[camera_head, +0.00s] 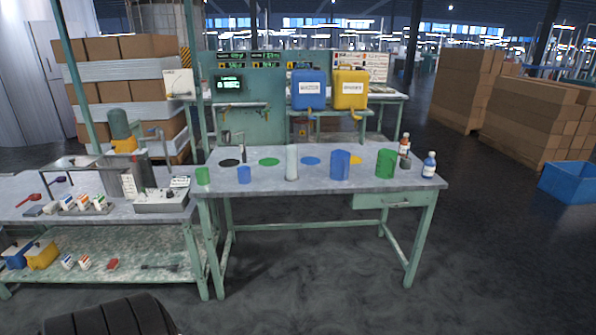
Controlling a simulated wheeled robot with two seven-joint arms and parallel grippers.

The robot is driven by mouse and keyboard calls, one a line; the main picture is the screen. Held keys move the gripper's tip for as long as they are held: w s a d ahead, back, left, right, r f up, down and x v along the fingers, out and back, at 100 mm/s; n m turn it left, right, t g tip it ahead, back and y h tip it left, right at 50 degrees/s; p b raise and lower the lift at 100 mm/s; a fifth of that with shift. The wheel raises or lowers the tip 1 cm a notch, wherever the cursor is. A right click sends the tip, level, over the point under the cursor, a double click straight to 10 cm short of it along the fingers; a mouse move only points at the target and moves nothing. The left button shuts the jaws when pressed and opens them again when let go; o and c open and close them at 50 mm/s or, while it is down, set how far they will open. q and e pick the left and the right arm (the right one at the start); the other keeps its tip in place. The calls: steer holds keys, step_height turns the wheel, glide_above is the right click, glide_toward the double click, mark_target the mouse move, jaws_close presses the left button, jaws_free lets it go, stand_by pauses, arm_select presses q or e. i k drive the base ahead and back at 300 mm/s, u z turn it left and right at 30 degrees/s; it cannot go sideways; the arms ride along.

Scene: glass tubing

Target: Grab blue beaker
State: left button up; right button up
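A larger blue beaker (340,166) stands upright near the front edge of the grey-topped table (318,188), right of its middle. A smaller blue beaker (243,175) stands near the front edge at the left part of the same table. The picture does not show which one the task means. Neither of my grippers is in the head view. A black ridged shape, perhaps part of my arm, shows at the bottom left edge, far from the beakers.
A pale tall cylinder (292,163), a small green beaker (203,176) and a larger green beaker (386,164) share the table with bottles (429,165). A cluttered workbench (112,211) adjoins at left. Floor in front is clear; a blue crate (567,184) lies far right.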

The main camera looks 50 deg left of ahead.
mark_target(243, 173)
steer(key=z, duration=0.25)
steer(key=i, duration=1.6)
steer(key=u, duration=0.35)
steer(key=i, duration=0.8)
steer(key=u, duration=1.45)
steer(key=i, duration=0.75)
steer(key=u, duration=0.7)
